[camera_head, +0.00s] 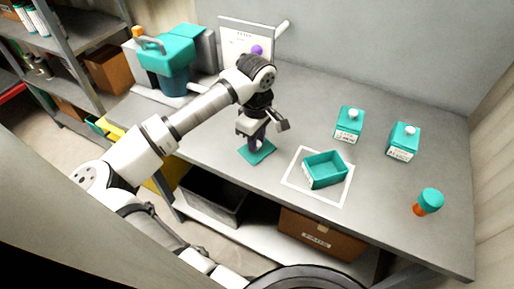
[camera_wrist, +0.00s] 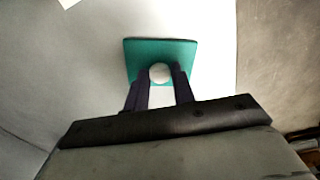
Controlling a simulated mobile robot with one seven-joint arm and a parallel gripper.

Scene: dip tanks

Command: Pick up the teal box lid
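The teal box lid (camera_head: 262,154) is a flat square plate near the front edge of the grey table. In the wrist view the teal lid (camera_wrist: 185,50) has a round white knob (camera_wrist: 160,72) in its middle. My gripper (camera_head: 257,142) is straight above the lid, pointing down. In the wrist view my gripper (camera_wrist: 160,78) has its two dark fingers close on both sides of the knob, and it looks shut on it. The lid looks level; whether it touches the table is hard to tell. The open teal box (camera_head: 325,170) stands to the right on a white-outlined square.
Two teal containers with white knobs (camera_head: 349,125) (camera_head: 404,142) stand behind and right of the box. A teal tank (camera_head: 168,60) and a white sign board (camera_head: 246,42) stand at the back left.

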